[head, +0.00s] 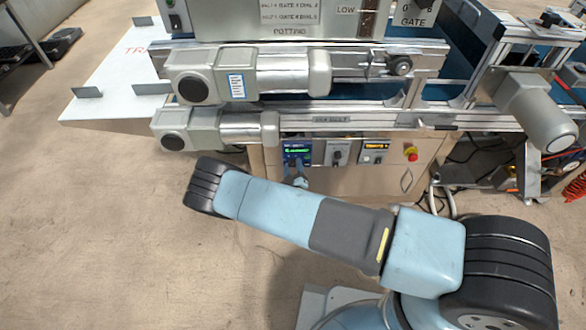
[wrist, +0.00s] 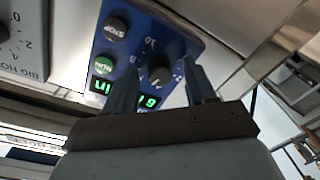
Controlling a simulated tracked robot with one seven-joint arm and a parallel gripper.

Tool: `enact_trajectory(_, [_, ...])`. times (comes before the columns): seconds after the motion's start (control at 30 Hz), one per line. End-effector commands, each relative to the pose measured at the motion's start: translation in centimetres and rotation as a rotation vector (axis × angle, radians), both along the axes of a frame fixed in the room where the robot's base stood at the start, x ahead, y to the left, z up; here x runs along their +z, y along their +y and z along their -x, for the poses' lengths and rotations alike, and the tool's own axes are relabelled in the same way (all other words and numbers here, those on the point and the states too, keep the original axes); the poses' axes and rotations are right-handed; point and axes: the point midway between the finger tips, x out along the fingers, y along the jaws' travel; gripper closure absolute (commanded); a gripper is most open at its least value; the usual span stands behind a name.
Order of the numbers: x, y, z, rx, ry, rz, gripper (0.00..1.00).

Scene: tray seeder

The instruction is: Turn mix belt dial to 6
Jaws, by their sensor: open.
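A blue control panel (wrist: 128,50) fills the upper middle of the wrist view, tilted. It carries a dark round dial (wrist: 160,70) with a pale scale around it; a 10 and an 8 are partly readable, but the pointer's setting is not clear. My gripper (wrist: 163,66) is open, its two dark fingers on either side of the dial in the picture. I cannot tell whether they touch it. In the head view the small blue panel (head: 297,148) is on the machine's front, with my gripper (head: 297,172) just below it, mostly hidden by my arm.
A grey panel (wrist: 22,45) with another scale is alongside. In the head view, a red emergency button (head: 411,153) is to the right and belt motors (head: 193,88) overhang above.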

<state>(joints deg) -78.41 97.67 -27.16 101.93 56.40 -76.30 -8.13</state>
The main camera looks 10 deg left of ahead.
Motion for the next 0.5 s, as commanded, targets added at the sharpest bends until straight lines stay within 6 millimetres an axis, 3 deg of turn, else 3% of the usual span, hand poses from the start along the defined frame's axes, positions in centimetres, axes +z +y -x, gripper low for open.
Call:
enact_trajectory(0.1, [0.0,-0.02,0.01,0.0,0.0,0.0,0.45])
enact_trajectory(0.5, [-0.01,0.0,0.03,0.0,0.0,0.0,0.83])
